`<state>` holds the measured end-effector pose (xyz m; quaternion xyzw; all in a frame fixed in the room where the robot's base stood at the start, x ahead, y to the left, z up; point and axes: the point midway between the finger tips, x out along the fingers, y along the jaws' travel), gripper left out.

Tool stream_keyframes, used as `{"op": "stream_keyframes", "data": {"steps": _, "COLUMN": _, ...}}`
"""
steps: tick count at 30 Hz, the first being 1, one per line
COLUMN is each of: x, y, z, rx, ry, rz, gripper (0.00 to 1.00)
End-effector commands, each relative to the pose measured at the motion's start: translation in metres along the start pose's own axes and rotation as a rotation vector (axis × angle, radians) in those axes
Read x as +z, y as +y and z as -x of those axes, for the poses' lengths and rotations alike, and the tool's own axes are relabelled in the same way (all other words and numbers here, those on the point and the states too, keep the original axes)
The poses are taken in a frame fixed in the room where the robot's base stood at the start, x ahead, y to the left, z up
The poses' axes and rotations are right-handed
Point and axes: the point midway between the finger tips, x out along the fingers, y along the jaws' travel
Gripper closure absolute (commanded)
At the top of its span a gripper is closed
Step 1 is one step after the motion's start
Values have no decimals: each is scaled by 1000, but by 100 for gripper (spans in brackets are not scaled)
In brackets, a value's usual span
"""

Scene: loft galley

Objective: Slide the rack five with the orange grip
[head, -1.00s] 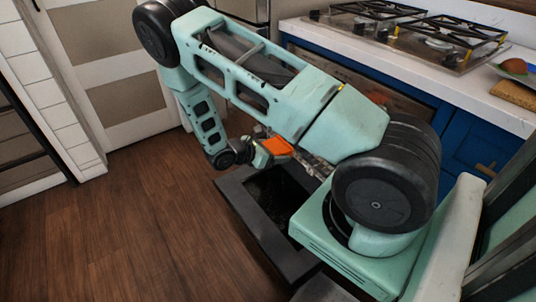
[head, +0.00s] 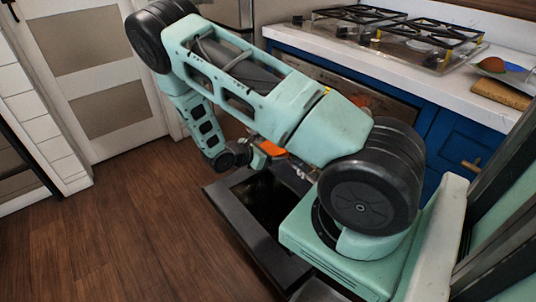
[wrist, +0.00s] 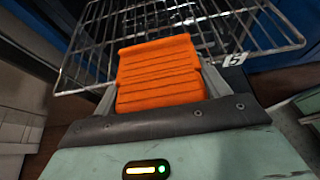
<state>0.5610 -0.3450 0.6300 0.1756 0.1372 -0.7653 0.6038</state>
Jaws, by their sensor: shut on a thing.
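The orange grip (wrist: 158,65) fills the middle of the wrist view. My gripper (wrist: 160,92) is shut on it, with a grey finger at each side. The wire rack (wrist: 195,22) stretches beyond the grip, and a small white tag (wrist: 235,59) on its front wire reads 5. In the head view only part of the orange grip (head: 271,148) shows, beneath my arm. My arm hides most of the rack and the gripper there.
A dark framed panel (head: 240,222), seemingly a lowered oven door, lies below the grip. Blue cabinets (head: 455,150) and a white counter (head: 450,90) with a stove top (head: 415,45) stand behind. Wood floor (head: 140,220) is clear at left.

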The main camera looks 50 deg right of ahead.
Motion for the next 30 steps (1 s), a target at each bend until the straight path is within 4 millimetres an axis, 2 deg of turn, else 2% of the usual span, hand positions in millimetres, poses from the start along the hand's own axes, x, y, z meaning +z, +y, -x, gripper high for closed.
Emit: {"op": "stream_keyframes", "data": {"steps": 30, "x": 38, "y": 0, "z": -80, "rx": -2, "ry": -2, "rz": 1, "gripper": 48}}
